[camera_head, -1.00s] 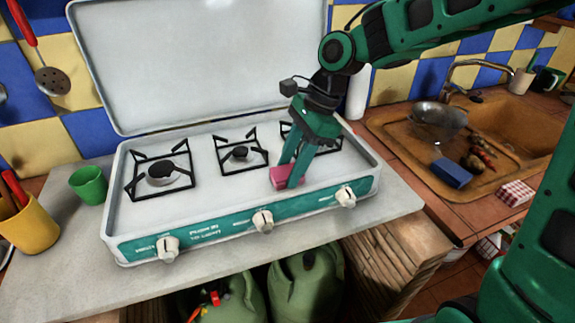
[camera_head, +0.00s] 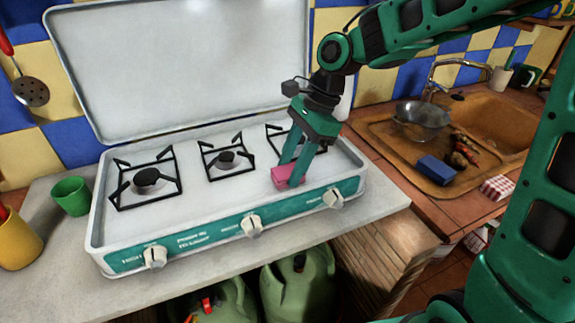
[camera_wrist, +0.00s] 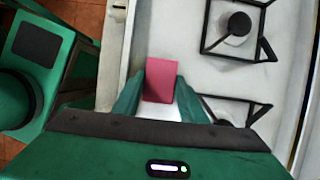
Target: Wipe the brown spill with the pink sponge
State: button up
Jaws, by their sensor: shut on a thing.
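The pink sponge (camera_head: 288,176) is between the fingers of my gripper (camera_head: 292,168), at the front of the white stove top, right of the middle burner. My gripper is shut on the sponge and points down. In the wrist view the sponge (camera_wrist: 159,82) sits between the two green fingers, over or on the white surface. I cannot tell whether it touches the surface. No brown spill shows in either view; the sponge and gripper may hide part of the surface.
The stove (camera_head: 128,232) has several black burner grates (camera_head: 228,158) behind and beside the sponge. Its raised lid (camera_head: 180,65) stands behind. A green cup (camera_head: 71,196) is at left. A sink (camera_head: 490,125) with a metal colander (camera_head: 422,118) and a blue sponge (camera_head: 437,170) is at right.

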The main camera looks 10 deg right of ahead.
jog(key=shift+w+d+f, duration=0.1)
jog(key=shift+w+d, duration=0.05)
jog(key=shift+d, duration=0.45)
jog(key=shift+a, duration=0.15)
jog(key=shift+s+a, duration=0.2)
jog(key=shift+a, duration=0.5)
jog(key=shift+s+a, duration=0.2)
jog(key=shift+a, duration=0.45)
jog(key=shift+r, duration=0.2)
jog(key=shift+r, duration=2.4)
